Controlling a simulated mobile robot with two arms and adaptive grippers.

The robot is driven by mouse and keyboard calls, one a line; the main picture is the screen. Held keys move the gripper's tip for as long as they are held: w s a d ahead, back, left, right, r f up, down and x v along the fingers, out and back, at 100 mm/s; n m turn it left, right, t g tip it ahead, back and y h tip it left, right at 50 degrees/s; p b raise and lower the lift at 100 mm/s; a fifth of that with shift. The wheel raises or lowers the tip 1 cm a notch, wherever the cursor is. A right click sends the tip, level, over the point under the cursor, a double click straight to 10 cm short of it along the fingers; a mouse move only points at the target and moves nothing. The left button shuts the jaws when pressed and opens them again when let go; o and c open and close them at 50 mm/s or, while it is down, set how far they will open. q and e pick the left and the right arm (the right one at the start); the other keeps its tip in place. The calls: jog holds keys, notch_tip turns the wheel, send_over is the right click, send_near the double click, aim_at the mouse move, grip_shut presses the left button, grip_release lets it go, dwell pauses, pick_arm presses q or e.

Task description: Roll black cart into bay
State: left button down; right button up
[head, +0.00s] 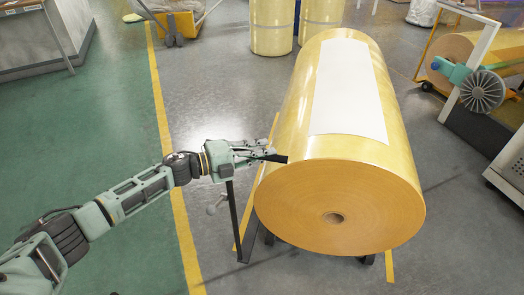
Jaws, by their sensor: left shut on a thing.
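The black cart (234,222) is mostly hidden under a large yellow roll (290,110). Its thin upright post, a dark bar near the floor and small dark wheels show at the roll's near end. My left gripper (262,153) is shut on the black handle bar at the top of that post, just left of the roll. Yellow floor lines beside the roll, one on the left (239,235) and a short one at the lower right (389,266), look like bay markings. The roll covers most of the floor between them. My right gripper is out of view.
A long yellow line (170,140) divides green floor on the left from grey floor. Two yellow rolls (272,27) stand upright behind. A machine with a spoked wheel (482,91) and another roll is at the right. Grey floor left of the cart is clear.

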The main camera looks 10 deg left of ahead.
pick_arm(q)
jog(key=shift+w+a+r, duration=0.15)
jog(key=shift+w+r, duration=0.25)
jog(key=shift+r, duration=0.15)
jog(key=shift+w, duration=0.1)
jog(key=c, duration=1.6)
grip_release()
jog(key=shift+w, duration=0.2)
jog(key=shift+c, duration=0.2)
jog(key=f+v, duration=0.1)
jog(key=v, duration=1.1)
jog(key=shift+s, duration=0.35)
